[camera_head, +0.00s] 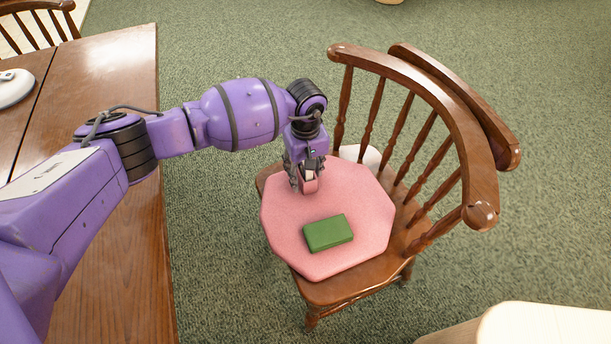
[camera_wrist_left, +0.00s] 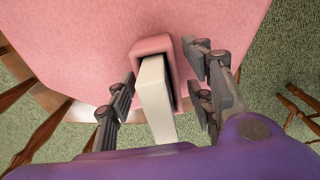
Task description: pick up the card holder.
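The card holder (camera_wrist_left: 153,46) is a small pink sleeve with a white insert sticking out of it. In the head view the card holder (camera_head: 310,186) is at the far edge of the pink cushion (camera_head: 290,222), partly hidden by my gripper. My left gripper (camera_head: 305,180) points down over it. In the left wrist view the fingers of my left gripper (camera_wrist_left: 163,75) are apart, one on each side of the holder. A gap shows on the left side; the right finger is close, and contact there is unclear. My right gripper is out of view.
A green box (camera_head: 328,233) lies on the cushion, nearer the front. The cushion is on a wooden chair (camera_head: 345,291) whose curved back (camera_head: 455,125) rises on the right. A wooden table (camera_head: 115,75) stands at left, under my arm. Green carpet is open behind.

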